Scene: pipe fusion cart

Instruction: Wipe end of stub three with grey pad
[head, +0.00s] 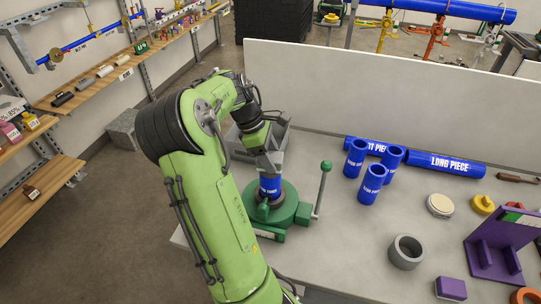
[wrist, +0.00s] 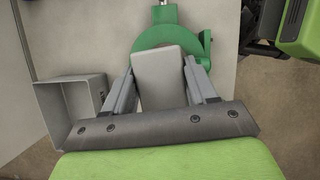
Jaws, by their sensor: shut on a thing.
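My gripper (head: 268,163) points down over the green clamp (head: 289,210). In the wrist view my gripper (wrist: 160,88) is shut on the grey pad (wrist: 163,72), a flat light block between its fingers. A blue stub (head: 270,186) stands upright in the clamp, just below my gripper. The pad covers the stub in the wrist view, where the green clamp (wrist: 195,45) shows behind it. I cannot tell whether the pad touches the stub's top end. Other blue stubs stand upright on the table: one at the left (head: 355,160), one behind right (head: 393,157), one in front (head: 372,186). Their numbers are unreadable.
The clamp's green-knobbed lever (head: 323,180) rises at its right. A grey open bin (wrist: 72,108) is beside the clamp. Long blue pipes (head: 445,163) lie by the white back panel (head: 400,95). A grey ring (head: 406,252) and purple bracket (head: 492,250) are on the right.

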